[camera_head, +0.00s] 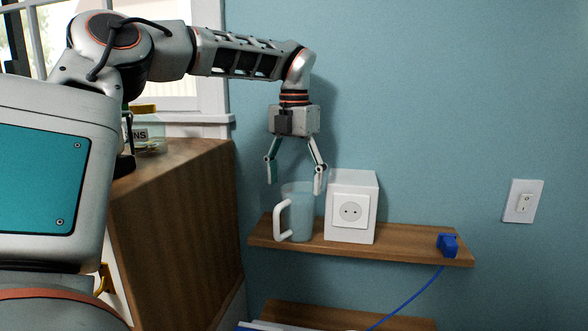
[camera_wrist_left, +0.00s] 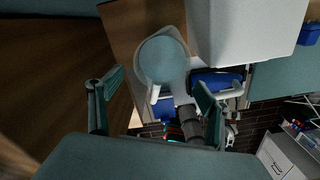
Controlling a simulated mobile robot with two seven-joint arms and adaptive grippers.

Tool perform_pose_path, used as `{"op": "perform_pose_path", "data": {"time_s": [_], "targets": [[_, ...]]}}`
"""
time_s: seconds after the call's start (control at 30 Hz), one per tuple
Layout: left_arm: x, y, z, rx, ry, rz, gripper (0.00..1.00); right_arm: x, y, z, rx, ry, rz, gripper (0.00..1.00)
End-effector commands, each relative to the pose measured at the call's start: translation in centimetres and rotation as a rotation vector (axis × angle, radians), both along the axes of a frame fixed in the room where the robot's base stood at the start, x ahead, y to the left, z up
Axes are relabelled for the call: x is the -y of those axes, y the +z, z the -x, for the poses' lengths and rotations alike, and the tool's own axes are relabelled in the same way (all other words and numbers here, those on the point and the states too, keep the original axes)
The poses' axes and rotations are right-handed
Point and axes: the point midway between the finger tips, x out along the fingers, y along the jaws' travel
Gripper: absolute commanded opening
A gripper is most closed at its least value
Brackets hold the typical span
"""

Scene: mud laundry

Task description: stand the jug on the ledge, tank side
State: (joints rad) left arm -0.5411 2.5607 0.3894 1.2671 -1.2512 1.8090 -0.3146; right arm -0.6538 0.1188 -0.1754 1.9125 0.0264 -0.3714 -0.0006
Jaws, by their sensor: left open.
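The jug (camera_head: 298,214) is translucent pale blue with a white handle on its left. It stands upright near the left end of the wooden ledge (camera_head: 400,243), beside a white box. My left gripper (camera_head: 293,182) is open above the jug, fingers pointing down, and holds nothing. In the left wrist view the jug's round top (camera_wrist_left: 163,60) lies beyond the open fingers (camera_wrist_left: 148,92). I cannot tell whether a finger touches its rim. My right gripper is out of view.
The white box (camera_head: 351,208) with a socket stands close to the jug's right. A blue plug (camera_head: 447,244) with a cord is at the ledge's right end, with bare wood between. A wooden cabinet (camera_head: 175,220) is at left, and a lower shelf (camera_head: 340,316) is below.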

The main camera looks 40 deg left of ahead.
Motion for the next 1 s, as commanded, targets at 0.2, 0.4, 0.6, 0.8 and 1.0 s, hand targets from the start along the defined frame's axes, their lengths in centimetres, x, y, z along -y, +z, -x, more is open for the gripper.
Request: {"op": "perform_pose_path", "data": {"time_s": [0.2,0.4,0.6,0.8,1.0], "targets": [[0.0,2.6,0.0,0.001,0.000,-0.001,0.78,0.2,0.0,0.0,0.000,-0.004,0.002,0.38],[0.0,3.1,0.0,-0.001,-0.001,0.000,0.78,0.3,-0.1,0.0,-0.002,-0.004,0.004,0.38],[0.0,3.0,0.0,0.000,-0.001,0.000,0.78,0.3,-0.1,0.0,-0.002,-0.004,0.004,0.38],[0.0,3.0,0.0,0.000,0.000,0.000,0.78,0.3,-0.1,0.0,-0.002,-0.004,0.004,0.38],[0.0,3.0,0.0,0.000,-0.001,0.000,0.78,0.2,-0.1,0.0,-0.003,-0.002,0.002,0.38]]}}
